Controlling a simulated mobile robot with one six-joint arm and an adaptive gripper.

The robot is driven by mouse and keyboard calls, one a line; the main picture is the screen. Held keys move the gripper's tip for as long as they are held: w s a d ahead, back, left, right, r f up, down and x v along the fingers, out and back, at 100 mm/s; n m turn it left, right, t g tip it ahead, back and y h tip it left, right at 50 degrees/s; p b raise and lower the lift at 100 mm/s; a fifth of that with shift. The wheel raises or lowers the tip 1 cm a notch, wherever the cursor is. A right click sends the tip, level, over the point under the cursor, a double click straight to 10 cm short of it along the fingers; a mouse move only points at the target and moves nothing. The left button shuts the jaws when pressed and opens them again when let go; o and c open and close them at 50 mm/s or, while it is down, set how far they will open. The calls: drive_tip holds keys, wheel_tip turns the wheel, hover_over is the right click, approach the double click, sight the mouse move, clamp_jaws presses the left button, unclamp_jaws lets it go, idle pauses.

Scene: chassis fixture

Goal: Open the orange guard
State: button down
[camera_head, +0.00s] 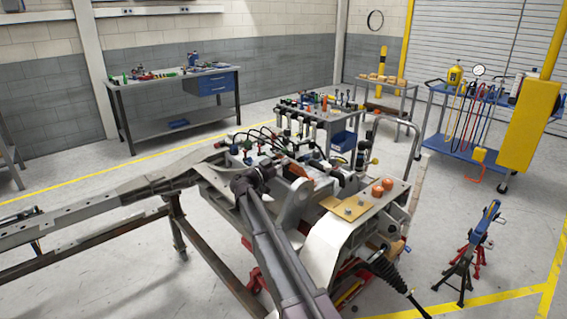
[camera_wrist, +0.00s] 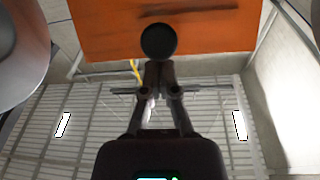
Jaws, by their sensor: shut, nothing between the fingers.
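The orange guard (camera_wrist: 215,32) fills the top of the wrist view as a flat orange panel with dark scuffs. A round black knob (camera_wrist: 158,41) stands on it near its lower edge. My gripper (camera_wrist: 158,68) is shut and empty, its fingertips together just below the knob in the picture. The tips look very close to the knob, but I cannot tell whether they touch it. The guard looks closed or hanging, but its hinge is out of view. In the head view my arm crosses the chassis fixture, and the guard cannot be clearly made out there.
The fixture carries cables and fittings, a tan plate (camera_head: 347,208) and orange caps (camera_head: 377,191) right of my arm. A grey curved body (camera_wrist: 22,45) is close at the wrist view's left, a pale wall (camera_wrist: 295,90) at its right. Open floor lies beyond the fixture.

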drive_tip(key=shift+d+r+p, duration=0.2)
drive_tip(key=shift+r+p, duration=0.4)
drive_tip(key=shift+r, duration=0.1)
drive_tip(key=shift+d+r+p, duration=0.15)
drive_tip(key=shift+r+p, duration=0.4)
drive_tip(key=shift+r, duration=0.15)
drive_tip(key=s+a+f+b, duration=0.4)
drive_tip(key=a, duration=0.3)
drive_tip(key=shift+s+a+f+b, duration=0.3)
drive_tip(key=shift+s+a, duration=0.05)
drive_tip(key=shift+a, duration=0.05)
